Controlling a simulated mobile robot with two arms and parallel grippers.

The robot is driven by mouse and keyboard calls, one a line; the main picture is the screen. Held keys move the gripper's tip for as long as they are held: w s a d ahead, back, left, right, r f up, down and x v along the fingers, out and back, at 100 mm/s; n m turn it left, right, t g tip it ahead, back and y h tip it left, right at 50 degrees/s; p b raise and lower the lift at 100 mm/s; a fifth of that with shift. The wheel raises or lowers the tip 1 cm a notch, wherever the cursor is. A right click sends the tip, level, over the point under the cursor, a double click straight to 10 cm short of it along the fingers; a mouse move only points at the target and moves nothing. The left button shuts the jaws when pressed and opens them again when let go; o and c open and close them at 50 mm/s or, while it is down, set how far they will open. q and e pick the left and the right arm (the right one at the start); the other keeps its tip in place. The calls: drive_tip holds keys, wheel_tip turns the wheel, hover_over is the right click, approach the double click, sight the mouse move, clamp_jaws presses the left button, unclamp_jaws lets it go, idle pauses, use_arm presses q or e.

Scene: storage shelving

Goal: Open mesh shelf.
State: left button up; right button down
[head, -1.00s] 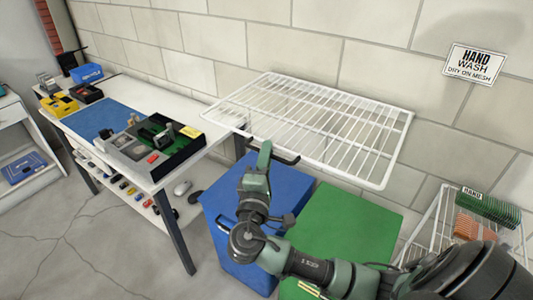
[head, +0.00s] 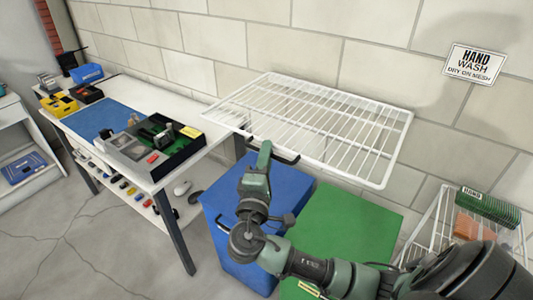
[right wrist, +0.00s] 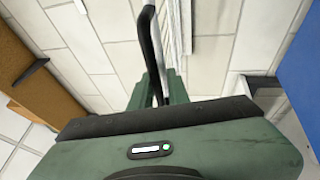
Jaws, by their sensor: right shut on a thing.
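The mesh shelf (head: 320,125) is a white wire rack. It stands out from the wall, roughly level, with its long rear edge along the bricks. A black handle (head: 284,159) sits at its front edge. My right gripper (head: 266,148) is at this front edge, shut on the handle. In the right wrist view the dark handle (right wrist: 151,45) runs up from between the green fingers (right wrist: 160,92), and a white strip of the shelf (right wrist: 178,30) shows just beside it. The exact contact is partly hidden. My left gripper is in neither view.
A blue box (head: 285,190) and a green box (head: 345,225) stand below the shelf. A white workbench (head: 178,165) with trays is to the left. A wire rack (head: 432,225) with sponges is at right. A hand-wash sign (head: 474,63) hangs on the wall.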

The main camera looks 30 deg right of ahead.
wheel_tip(320, 180, up, 13)
drive_tip(key=d+m+g+y+p, duration=0.1)
drive_tip(key=p, duration=1.1)
drive_tip(key=shift+w+d+f, duration=0.2)
drive_tip(key=shift+w+d, duration=0.15)
drive_tip(key=c, duration=1.5)
unclamp_jaws()
drive_tip(key=shift+f, duration=0.1)
drive_tip(key=b+v, duration=0.2)
drive_tip(key=v, duration=0.5)
drive_tip(key=shift+s+a+b, duration=0.3)
drive_tip(key=shift+a+b, duration=0.05)
